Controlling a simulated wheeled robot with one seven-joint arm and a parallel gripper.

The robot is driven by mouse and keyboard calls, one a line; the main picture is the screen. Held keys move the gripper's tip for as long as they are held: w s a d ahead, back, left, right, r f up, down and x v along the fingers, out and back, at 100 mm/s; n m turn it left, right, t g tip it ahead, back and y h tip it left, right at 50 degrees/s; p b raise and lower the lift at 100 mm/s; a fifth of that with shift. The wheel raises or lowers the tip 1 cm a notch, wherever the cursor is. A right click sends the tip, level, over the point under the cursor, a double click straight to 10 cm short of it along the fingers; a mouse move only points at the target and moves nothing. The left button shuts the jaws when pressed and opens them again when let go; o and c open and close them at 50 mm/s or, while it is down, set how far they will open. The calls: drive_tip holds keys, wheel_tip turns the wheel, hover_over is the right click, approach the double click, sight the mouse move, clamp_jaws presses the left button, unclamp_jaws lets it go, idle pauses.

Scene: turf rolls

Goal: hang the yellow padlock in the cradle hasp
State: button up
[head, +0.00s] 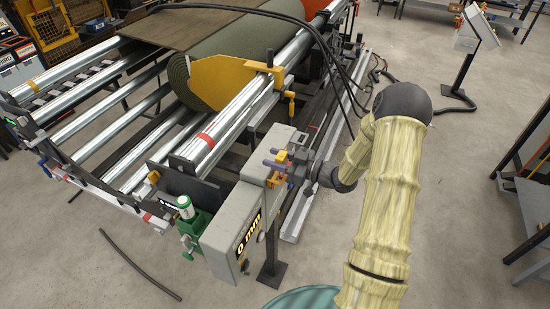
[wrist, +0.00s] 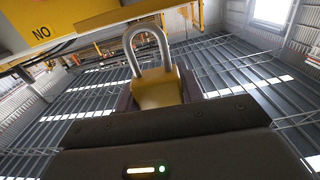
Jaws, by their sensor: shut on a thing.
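The yellow padlock (wrist: 157,90) stands upright in the wrist view, its grey U-shaped shackle on top. My gripper (wrist: 158,102) is shut on the padlock's body, a finger on each side. In the head view my gripper (head: 277,159) is at the right side of the grey control box, and the padlock (head: 282,155) shows as a small yellow patch between the fingers. Small yellow-orange hardware (head: 275,180) lies just below on the box; I cannot tell whether it is the cradle hasp. In the wrist view the shackle appears free of anything.
The grey control box (head: 228,232) stands close by, with a green fixture (head: 190,222) at its left. Steel rollers and a green turf roll (head: 225,62) lie behind. In the wrist view a yellow panel marked NO (wrist: 40,30) is at upper left. Open floor lies to the right.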

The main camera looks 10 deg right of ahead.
sight(276, 174)
drive_tip(key=shift+f+b, duration=1.65)
drive_tip(key=shift+f, duration=0.5)
drive_tip(key=o, duration=1.1)
drive_tip(key=b+v, duration=0.5)
drive_tip(key=v, duration=1.2)
drive_tip(key=shift+d, duration=0.15)
drive_tip(key=shift+r, duration=0.1)
